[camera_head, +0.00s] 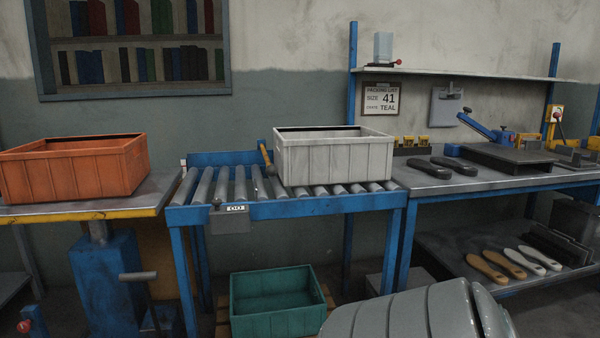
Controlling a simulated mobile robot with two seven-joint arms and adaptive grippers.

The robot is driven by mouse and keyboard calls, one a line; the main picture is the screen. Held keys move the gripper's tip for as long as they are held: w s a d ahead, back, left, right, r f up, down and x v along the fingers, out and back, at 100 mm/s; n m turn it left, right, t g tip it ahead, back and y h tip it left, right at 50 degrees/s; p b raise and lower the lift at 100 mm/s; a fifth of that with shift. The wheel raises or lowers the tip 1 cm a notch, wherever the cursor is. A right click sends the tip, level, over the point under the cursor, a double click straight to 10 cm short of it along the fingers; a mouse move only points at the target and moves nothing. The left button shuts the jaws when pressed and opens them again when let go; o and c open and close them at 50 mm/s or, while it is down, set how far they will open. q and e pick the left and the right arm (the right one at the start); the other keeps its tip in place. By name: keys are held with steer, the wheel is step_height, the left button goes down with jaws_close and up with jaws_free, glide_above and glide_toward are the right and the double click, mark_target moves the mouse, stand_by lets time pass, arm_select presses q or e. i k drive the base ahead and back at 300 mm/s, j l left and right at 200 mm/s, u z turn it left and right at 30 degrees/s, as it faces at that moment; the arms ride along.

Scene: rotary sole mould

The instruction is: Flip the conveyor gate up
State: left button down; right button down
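The roller conveyor (290,209) is a blue frame with grey rollers in the middle of the view. A yellow lever-like piece (266,158) with a dark top stands slightly tilted near its back edge, just left of the grey crate. It may be the gate or its handle; I cannot tell which. A low blue plate (215,158) rises along the back left of the conveyor. The light grey crate (335,160) sits on the rollers at the right half. Neither gripper is in view.
An orange crate (75,170) stands on the lift table at left. A teal crate (278,305) is on a pallet below the conveyor. A small counter box (231,214) hangs on the conveyor's front. A workbench (480,180) with soles adjoins at right. The left rollers are clear.

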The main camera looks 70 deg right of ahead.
mark_target(271, 170)
steer(key=l+z, duration=0.1)
steer(key=z, duration=0.4)
steer(key=l+z, duration=0.1)
steer(key=z, duration=0.35)
steer(key=l+z, duration=0.1)
steer(key=z, duration=0.9)
steer(key=i, duration=0.8)
